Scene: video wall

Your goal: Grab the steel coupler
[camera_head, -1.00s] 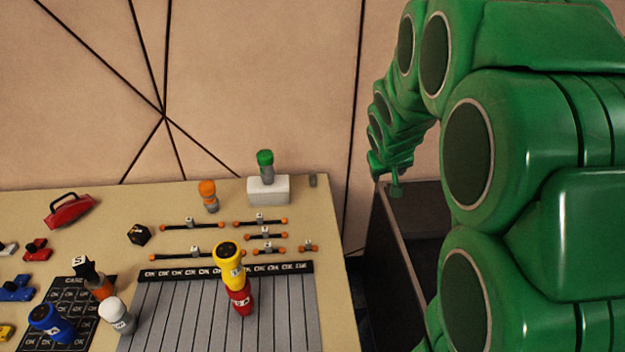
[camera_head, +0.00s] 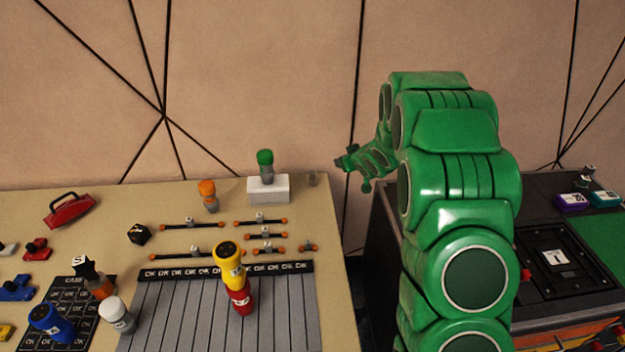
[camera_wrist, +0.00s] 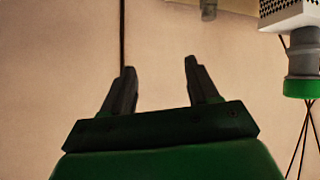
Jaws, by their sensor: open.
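A small grey cylinder (camera_head: 312,179), which looks like the steel coupler, stands at the back right corner of the beige table, right of a white block. In the wrist view it shows cut off at the top edge (camera_wrist: 208,9). My gripper (camera_head: 344,161) is in the air just right of and a little above the cylinder in the head view, pointing left. In the wrist view its two dark fingers (camera_wrist: 159,72) are apart with nothing between them. The gripper does not touch the cylinder.
A white block (camera_head: 268,190) holds a grey and green-topped piece (camera_head: 265,162) near the cylinder; the block also shows at upper right in the wrist view (camera_wrist: 288,14). An orange-topped piece (camera_head: 208,194) stands further left. A dark cabinet (camera_head: 385,240) stands right of the table.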

